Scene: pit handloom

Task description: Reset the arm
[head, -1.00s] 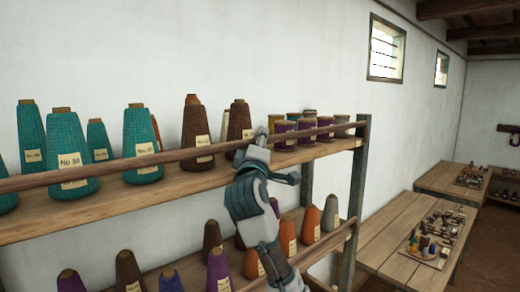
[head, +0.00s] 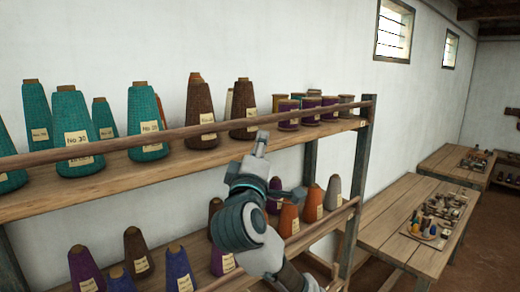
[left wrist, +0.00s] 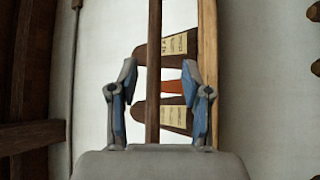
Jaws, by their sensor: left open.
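My left gripper (head: 281,165) is in front of the wooden thread rack, at about the height of its upper shelf (head: 200,170). Its fingers are spread and nothing is held between them. In the left wrist view, which is turned on its side, the open fingers (left wrist: 160,75) frame the front rail (left wrist: 154,60). Two dark brown cones (left wrist: 178,45) with labels and a bit of orange show behind that rail. I cannot tell how far the fingers are from the rail. My right gripper is not in view.
The upper shelf holds teal cones (head: 70,135), brown cones (head: 199,115) and small purple spools (head: 288,116) behind its rail (head: 180,133). Purple, brown, orange and grey cones (head: 332,192) stand on the lower shelf. A wooden table (head: 385,225) with small items stands at the right.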

